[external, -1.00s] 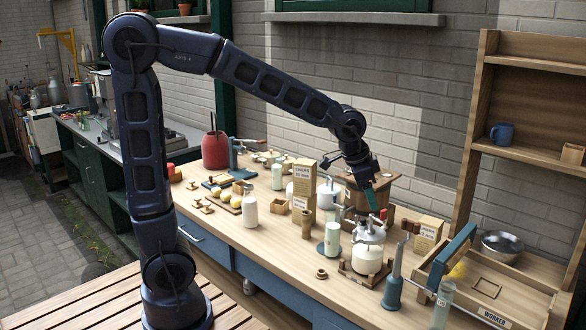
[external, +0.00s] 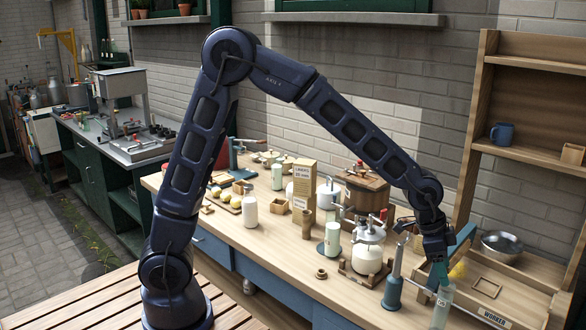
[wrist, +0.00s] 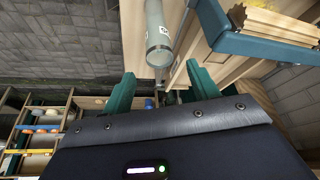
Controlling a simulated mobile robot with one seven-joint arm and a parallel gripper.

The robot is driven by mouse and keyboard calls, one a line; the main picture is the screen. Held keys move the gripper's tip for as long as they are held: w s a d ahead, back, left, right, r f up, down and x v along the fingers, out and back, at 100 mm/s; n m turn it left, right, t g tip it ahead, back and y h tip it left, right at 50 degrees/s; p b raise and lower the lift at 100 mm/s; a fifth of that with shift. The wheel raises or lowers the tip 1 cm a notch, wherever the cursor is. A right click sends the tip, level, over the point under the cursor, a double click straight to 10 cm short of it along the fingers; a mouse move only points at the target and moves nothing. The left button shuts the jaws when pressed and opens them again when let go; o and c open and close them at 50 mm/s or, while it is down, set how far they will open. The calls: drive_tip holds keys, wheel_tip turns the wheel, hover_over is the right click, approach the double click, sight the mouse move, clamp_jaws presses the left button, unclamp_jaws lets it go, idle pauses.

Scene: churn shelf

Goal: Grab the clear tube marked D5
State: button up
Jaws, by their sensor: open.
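A clear tube (external: 443,306) stands upright near the front edge of the bench, in front of the wooden tray. It also shows in the wrist view (wrist: 156,22), with a small pale label whose marking I cannot read. My gripper (external: 438,275) is just above the tube's top, pointing down. In the wrist view the two green fingers of my gripper (wrist: 162,88) are spread apart. The tube's round end lies in line with the gap between them. The fingers do not grip the tube. In the external view my gripper partly hides the tube's top.
A blue-grey pump-like tool (external: 394,285) stands close left of the tube. A wooden tray marked WORKER (external: 530,311) and a blue bar (external: 463,243) are close right. A white jar with a metal clamp (external: 367,256) stands further left. A metal bowl (external: 503,246) sits behind.

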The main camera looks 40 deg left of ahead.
sight(451, 301)
drive_tip(key=x, duration=0.8)
drive_tip(key=shift+a+f, duration=0.15)
drive_tip(key=shift+f, duration=0.05)
drive_tip(key=shift+c, duration=0.4)
